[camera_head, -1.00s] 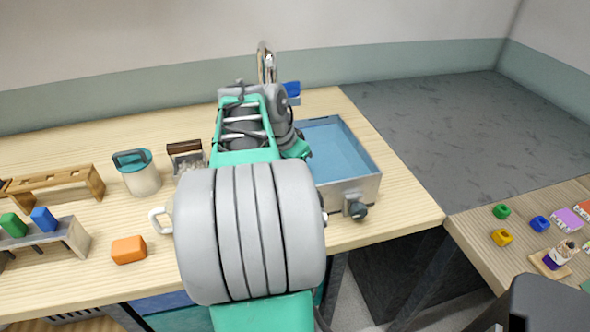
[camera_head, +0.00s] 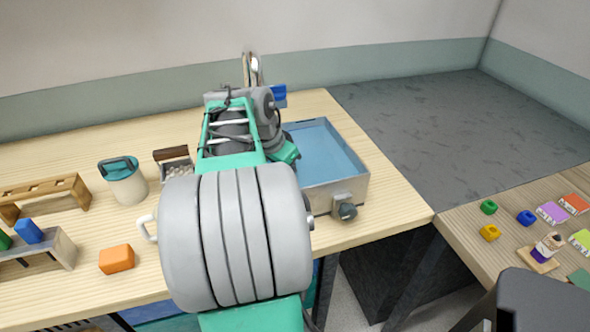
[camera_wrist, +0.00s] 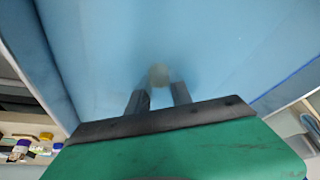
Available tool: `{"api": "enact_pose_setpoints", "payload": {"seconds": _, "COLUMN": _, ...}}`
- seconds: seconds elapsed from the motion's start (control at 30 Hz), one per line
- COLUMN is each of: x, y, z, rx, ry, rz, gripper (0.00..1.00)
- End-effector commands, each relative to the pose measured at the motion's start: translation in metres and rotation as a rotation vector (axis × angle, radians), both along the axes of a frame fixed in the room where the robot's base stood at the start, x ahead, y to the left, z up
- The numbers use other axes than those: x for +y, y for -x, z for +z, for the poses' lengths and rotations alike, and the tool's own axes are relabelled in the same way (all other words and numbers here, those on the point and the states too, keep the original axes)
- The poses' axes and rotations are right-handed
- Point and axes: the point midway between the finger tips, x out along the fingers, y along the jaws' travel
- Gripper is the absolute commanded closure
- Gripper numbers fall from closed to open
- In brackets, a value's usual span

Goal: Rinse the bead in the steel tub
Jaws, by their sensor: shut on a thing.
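The steel tub (camera_head: 335,195) stands on the wooden bench, filled with blue water (camera_head: 325,150). It has a dark knob on its front. In the wrist view, my gripper (camera_wrist: 160,88) points into the tub, over or in the blue water. A small, pale, rounded bead (camera_wrist: 158,75) shows at the fingertips, and the fingers are shut on it. Whether the bead is under the surface I cannot tell. In the head view, my arm hides the fingertips and the bead; only the green hand shows at the tub's left side.
A tap (camera_head: 252,68) rises behind the tub. To the left are a teal-lidded jar (camera_head: 125,182), a small box of pale bits (camera_head: 176,168), an orange block (camera_head: 117,259) and wooden racks (camera_head: 45,196). Small coloured pieces (camera_head: 526,217) lie on the right bench.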

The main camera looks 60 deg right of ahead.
Motion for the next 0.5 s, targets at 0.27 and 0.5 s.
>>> {"api": "enact_pose_setpoints", "payload": {"seconds": 0.27, "x": 0.012, "y": -0.012, "z": 0.0, "rx": 0.0, "ry": 0.001, "rz": 0.001, "gripper": 1.0}}
{"api": "enact_pose_setpoints", "payload": {"seconds": 0.5, "x": 0.001, "y": -0.001, "z": 0.0, "rx": 0.0, "ry": 0.001, "rz": -0.004, "gripper": 1.0}}
